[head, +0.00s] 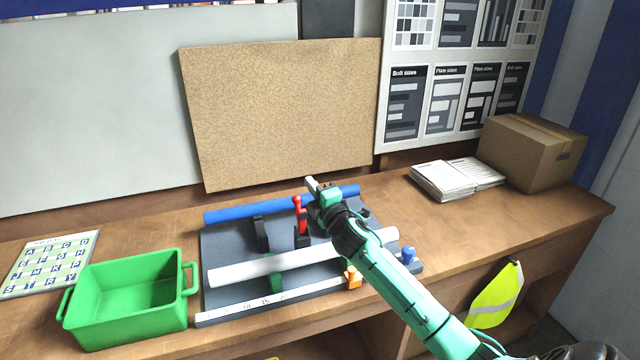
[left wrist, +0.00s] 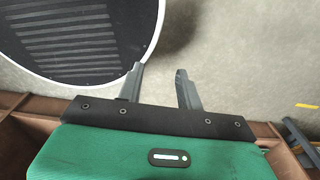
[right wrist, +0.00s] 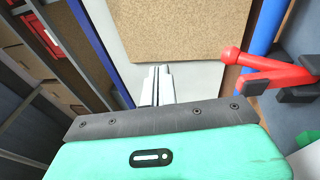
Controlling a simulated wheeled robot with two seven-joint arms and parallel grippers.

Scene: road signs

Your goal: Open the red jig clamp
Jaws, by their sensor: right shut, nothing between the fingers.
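The red jig clamp (head: 299,212) is on the grey jig board (head: 225,242), left of my right gripper. Its red handle stands up in the head view, with a round knob at the top. In the right wrist view the red clamp (right wrist: 262,77) lies to the right of the fingers, apart from them. My right gripper (head: 313,184) is shut and empty, just beside the handle's top and over the blue tube (head: 245,212); it also shows in the right wrist view (right wrist: 156,72). My left gripper (left wrist: 158,80) is open and empty, away from the bench.
A white tube (head: 240,271) lies across the front of the jig. A black clamp (head: 261,233), an orange knob (head: 352,277) and a blue knob (head: 408,255) are on the jig. A green bin (head: 130,300) stands at left. A cork board (head: 285,115) stands behind.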

